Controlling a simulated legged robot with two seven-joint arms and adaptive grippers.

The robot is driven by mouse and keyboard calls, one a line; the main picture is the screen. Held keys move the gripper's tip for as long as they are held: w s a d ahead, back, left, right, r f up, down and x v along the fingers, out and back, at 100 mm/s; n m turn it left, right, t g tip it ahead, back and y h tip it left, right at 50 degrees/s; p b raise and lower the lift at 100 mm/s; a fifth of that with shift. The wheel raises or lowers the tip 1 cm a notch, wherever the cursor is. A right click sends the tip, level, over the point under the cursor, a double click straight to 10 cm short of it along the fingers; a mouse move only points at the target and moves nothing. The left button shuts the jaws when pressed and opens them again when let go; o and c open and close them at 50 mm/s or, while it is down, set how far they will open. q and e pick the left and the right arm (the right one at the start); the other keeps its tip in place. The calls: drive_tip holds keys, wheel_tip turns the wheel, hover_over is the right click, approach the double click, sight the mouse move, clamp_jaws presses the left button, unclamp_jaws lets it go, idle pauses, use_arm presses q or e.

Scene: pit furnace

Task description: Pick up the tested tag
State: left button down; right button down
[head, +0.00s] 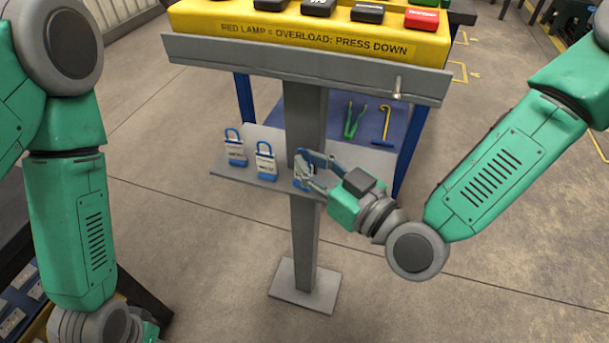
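Padlock-shaped tags with blue shackles and white labels stand in a row on a small grey shelf (222,171) fixed to the post. The left tag (235,150) and the middle tag (265,163) stand clear of my gripper. A third tag (300,172) at the right end of the row is partly hidden by my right gripper (308,172). My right gripper reaches in from the right, with its fingers at this tag. I cannot tell whether they are closed on it. The label print is too small to read.
A grey post (304,235) on a square foot carries a yellow panel (310,38) with coloured blocks above the shelf. Behind it is a blue table (368,125) with green tongs (354,120) and a yellow hooked tool (380,122). The floor around the post is clear.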

drive_tip(key=shift+r, duration=0.1)
drive_tip(key=shift+r+p, duration=0.4)
drive_tip(key=shift+r, duration=0.2)
wheel_tip(320, 180, up, 2)
drive_tip(key=shift+r+p, duration=0.15)
drive_tip(key=shift+p, duration=0.5)
drive_tip(key=p+v, duration=0.7)
drive_tip(key=v, duration=1.1)
